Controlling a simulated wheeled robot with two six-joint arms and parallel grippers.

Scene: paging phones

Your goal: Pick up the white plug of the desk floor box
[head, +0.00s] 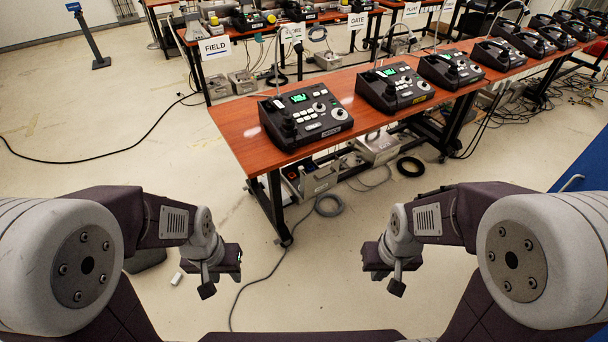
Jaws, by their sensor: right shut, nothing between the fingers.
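A small white piece (176,278), which looks like the white plug, lies on the pale floor at the lower left. It is too small to make out its shape. A dark grey low object (147,259) sits on the floor left of it, partly hidden behind my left arm; I cannot tell whether it is the floor box. My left gripper (207,291) hangs just right of the white piece in the picture, apart from it. Its fingers are too small to judge. My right gripper (396,287) is shut and empty, well to the right of the white piece.
A wooden desk (235,122) with several black phone consoles (304,112) stands ahead. Grey boxes (319,178) and coiled cables (410,167) lie beneath it. A thin cable (253,283) crosses the floor between my grippers. The floor at left is mostly clear.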

